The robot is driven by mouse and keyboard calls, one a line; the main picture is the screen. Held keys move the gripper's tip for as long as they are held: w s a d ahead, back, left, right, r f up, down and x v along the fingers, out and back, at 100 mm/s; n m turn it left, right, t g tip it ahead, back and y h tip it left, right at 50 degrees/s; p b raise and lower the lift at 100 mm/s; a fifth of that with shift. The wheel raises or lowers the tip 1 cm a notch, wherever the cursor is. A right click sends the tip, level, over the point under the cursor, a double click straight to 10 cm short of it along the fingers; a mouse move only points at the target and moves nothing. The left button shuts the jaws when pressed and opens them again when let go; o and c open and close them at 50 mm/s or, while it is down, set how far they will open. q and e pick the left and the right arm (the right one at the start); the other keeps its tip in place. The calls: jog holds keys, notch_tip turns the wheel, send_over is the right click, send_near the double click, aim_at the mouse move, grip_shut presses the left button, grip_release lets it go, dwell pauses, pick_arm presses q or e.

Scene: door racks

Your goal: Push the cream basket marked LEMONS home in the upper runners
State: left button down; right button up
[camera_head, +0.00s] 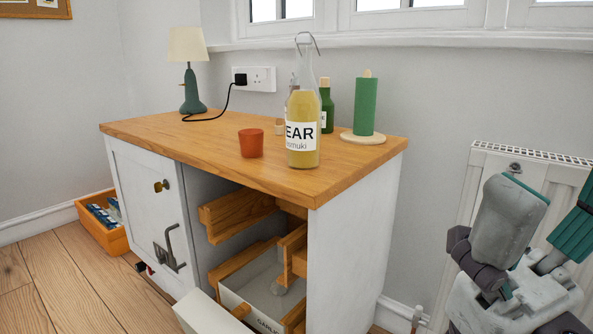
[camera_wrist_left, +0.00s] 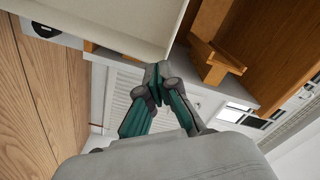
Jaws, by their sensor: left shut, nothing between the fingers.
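In the left wrist view a cream basket (camera_wrist_left: 110,25) fills the top edge. I cannot read a mark on it. My left gripper (camera_wrist_left: 157,82) is shut and empty, its tips close to the basket's rim; I cannot tell if they touch. A cream piece (camera_head: 203,315) shows at the bottom of the head view, cut off by the frame, perhaps the same basket. The upper wooden runners (camera_head: 236,216) inside the cabinet hold no basket in the head view. A basket marked GARLIC (camera_head: 233,300) sits below them.
The cabinet (camera_head: 350,240) has a closed white door (camera_head: 140,210) with a grey hook (camera_head: 172,250). A bottle (camera_head: 302,120), an orange cup (camera_head: 251,143) and a lamp (camera_head: 187,50) stand on top. An orange crate (camera_head: 105,222) is on the floor at left.

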pick_arm(q)
jog(key=shift+w+d, duration=0.2)
jog(key=shift+w+d, duration=0.1)
